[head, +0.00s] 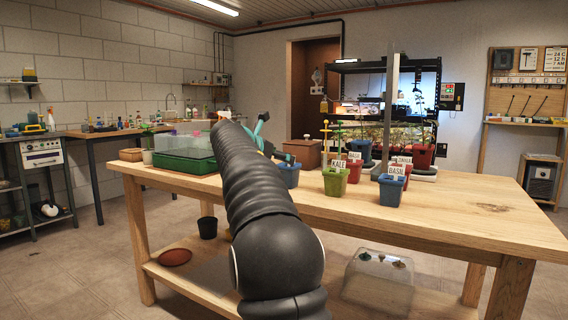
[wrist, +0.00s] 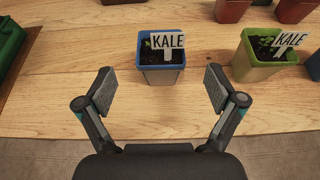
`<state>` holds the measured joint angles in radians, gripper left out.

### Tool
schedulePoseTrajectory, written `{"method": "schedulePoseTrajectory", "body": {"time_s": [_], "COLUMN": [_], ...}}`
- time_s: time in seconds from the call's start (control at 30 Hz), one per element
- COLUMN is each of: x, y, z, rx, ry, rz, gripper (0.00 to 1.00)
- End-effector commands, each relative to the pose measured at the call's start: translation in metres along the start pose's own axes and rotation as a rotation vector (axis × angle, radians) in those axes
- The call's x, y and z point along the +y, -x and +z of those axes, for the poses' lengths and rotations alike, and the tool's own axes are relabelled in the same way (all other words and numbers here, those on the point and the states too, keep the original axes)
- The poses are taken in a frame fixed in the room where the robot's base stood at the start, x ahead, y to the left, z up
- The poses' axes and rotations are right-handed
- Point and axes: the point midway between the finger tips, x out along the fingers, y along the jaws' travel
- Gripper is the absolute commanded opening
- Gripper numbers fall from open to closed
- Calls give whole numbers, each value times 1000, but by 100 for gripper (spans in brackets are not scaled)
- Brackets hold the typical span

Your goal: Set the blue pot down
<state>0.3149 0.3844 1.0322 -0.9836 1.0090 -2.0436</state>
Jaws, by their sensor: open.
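In the wrist view a blue pot (wrist: 160,75) with dark soil and a white KALE tag stands upright on the wooden table (wrist: 60,105). It also shows in the head view (head: 290,177), partly hidden by my arm. My gripper (wrist: 160,90) is open, its two fingers apart with bare wood between them. The pot is just beyond the fingertips, roughly centred between them, with clear gaps on both sides. In the head view my gripper (head: 274,142) is small and mostly behind my arm, above the table.
A green KALE pot (wrist: 260,70) stands right of the blue pot. A red pot (wrist: 232,10) is behind. A blue BASIL pot (head: 391,190) stands farther right. A green tray with a clear cover (head: 185,160) is at left. The table's right part is clear.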

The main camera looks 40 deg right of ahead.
Motion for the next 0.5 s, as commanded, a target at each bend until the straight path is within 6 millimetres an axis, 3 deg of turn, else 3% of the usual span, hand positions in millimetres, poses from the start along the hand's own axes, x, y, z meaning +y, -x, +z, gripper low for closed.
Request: {"method": "schedulePoseTrajectory", "body": {"time_s": [0.2, 0.5], "x": [0, 0], "y": [33, 44], "z": [0, 0], "rx": [0, 0], "ry": [1, 0], "rz": [1, -1], "gripper": [93, 93]}}
